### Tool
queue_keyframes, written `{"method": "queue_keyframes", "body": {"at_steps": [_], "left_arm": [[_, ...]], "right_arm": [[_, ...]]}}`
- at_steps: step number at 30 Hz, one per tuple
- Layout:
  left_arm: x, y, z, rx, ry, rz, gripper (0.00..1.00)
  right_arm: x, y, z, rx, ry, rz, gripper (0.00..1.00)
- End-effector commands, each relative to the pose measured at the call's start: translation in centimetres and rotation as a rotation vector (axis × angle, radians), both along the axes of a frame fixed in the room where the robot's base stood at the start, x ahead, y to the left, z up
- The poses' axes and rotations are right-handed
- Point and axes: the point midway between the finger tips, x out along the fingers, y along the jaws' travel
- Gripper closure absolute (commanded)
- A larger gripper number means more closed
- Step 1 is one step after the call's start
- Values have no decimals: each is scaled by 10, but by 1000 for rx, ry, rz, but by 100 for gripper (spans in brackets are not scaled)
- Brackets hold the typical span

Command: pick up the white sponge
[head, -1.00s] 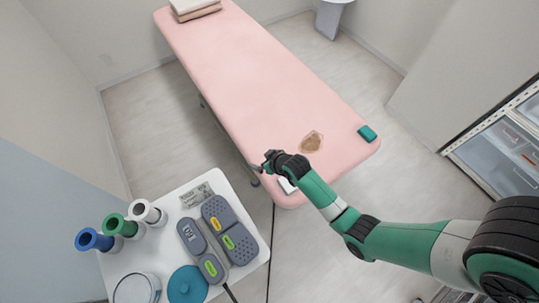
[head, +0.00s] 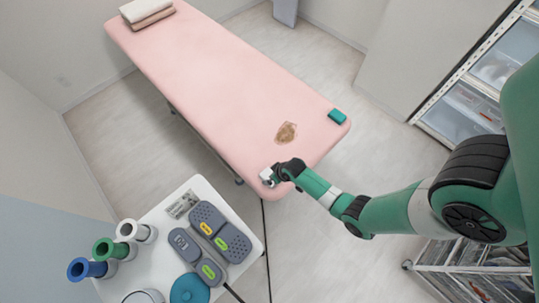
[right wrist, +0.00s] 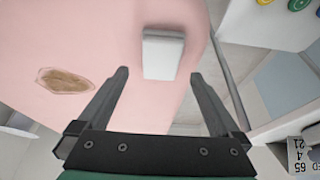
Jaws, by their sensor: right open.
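The white sponge (right wrist: 163,52) lies on the pink bed near its edge, and its near end reaches about level with the fingertips in the right wrist view. In the head view it shows as a small white patch (head: 265,174), partly hidden by my right gripper (head: 271,176). My right gripper (right wrist: 159,76) is open, with one finger on each side of the sponge's near end. No contact with the sponge shows. My left gripper is in neither view.
A white side table (head: 150,262) at lower left holds coloured cylinders and grey devices.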

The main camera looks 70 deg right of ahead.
Motion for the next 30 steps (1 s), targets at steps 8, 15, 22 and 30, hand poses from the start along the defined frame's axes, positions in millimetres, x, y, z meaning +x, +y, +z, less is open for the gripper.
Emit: {"method": "queue_keyframes", "body": {"at_steps": [8,15,22,30], "left_arm": [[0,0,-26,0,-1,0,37],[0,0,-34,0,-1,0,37],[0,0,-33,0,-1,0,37],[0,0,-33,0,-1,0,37]], "right_arm": [[8,-3,-36,0,0,0,0],[15,-6,-49,0,0,0,0],[15,-6,-47,0,0,0,16],[15,-6,-47,0,0,0,65]]}}
